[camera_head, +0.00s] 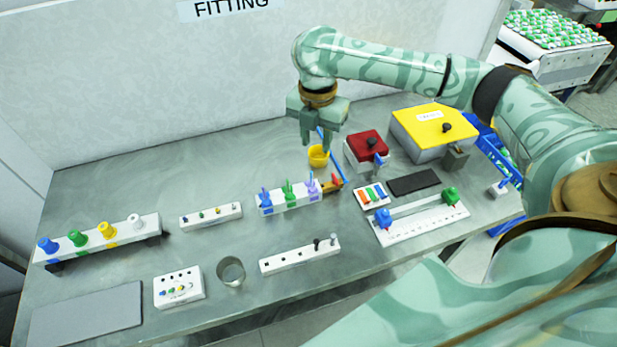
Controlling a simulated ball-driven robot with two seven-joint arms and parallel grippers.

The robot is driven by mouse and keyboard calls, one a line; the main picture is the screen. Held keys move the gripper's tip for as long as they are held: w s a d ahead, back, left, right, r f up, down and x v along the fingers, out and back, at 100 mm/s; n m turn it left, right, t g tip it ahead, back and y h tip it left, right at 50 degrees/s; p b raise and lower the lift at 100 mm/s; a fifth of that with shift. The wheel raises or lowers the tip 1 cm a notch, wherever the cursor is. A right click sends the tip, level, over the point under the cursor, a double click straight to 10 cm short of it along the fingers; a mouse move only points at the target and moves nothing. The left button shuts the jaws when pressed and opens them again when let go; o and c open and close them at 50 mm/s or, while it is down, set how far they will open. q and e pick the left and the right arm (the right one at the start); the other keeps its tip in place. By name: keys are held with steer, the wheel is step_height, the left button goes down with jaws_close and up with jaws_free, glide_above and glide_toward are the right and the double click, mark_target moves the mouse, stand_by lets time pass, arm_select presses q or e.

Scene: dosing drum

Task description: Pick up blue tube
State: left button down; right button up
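My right gripper (318,140) hangs over the back of the table, pointing down. A small white tray (359,203) to the right holds short coloured pieces, including a blue one (380,191). My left gripper is out of view.
A white rack (298,201) with blue, green and purple pieces stands below the gripper. A red box (355,158) and yellow-topped box (440,130) stand right. A row of coloured caps (103,229) is left. A metal cup (230,270) stands in front. The back-left table is clear.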

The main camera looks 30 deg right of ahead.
mark_target(311, 177)
steer(key=f+b, duration=0.1)
steer(key=f, duration=0.1)
steer(key=w+f, duration=0.1)
steer(key=f, duration=0.2)
steer(key=f+b, duration=0.1)
steer(key=f, duration=0.2)
steer(key=shift+w+a+f+b, duration=0.1)
steer(key=shift+w+a+b, duration=0.1)
steer(key=shift+b, duration=0.1)
steer(key=shift+s+f, duration=0.3)
steer(key=shift+s, duration=0.05)
steer(key=f+b, duration=0.3)
steer(key=f, duration=0.2)
steer(key=shift+w, duration=0.2)
steer(key=shift+r, duration=0.1)
jaws_close()
